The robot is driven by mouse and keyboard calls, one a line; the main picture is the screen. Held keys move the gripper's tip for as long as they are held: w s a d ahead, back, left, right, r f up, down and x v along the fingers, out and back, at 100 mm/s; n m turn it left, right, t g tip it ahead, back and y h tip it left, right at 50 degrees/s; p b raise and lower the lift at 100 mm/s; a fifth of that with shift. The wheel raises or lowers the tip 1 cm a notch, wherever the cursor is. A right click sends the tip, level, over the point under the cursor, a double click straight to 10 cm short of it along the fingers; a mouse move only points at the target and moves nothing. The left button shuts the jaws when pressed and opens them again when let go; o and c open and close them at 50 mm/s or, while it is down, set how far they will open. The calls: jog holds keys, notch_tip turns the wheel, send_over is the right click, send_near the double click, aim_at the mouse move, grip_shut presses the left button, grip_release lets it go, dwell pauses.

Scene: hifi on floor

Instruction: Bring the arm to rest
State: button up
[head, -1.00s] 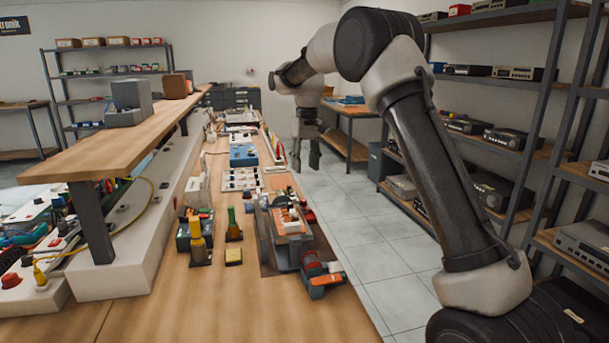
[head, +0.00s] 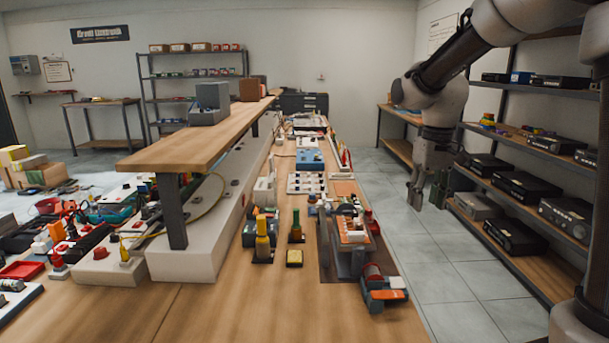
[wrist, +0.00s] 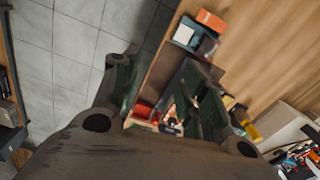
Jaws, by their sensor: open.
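My gripper (head: 426,195) hangs from my arm at the right of the head view, pointing down over the floor beside the workbench's right edge. In the wrist view its two dark fingers (wrist: 165,92) stand apart, and no object shows held between them. The workbench (head: 230,300) with its wooden top runs away from me in the head view. In the wrist view the bench edge and the small items on it lie beyond the fingers.
Tools and parts, including a red and grey tool (head: 383,288) and a yellow-topped bottle (head: 262,238), stand near the bench's right side. A raised wooden shelf (head: 205,145) spans its left. Shelving with electronic units (head: 520,187) stands at right. Tiled floor (head: 440,265) lies clear between.

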jog(key=s+d+r+m+t, duration=0.1)
jog(key=s+d+r+t, duration=0.1)
jog(key=s, duration=0.9)
jog(key=s+d+r+t, duration=0.2)
jog(key=s+d, duration=0.3)
jog(key=s, duration=0.7)
jog(key=shift+s+d+r+m, duration=0.2)
jog(key=shift+s+m, duration=0.1)
jog(key=shift+m, duration=0.1)
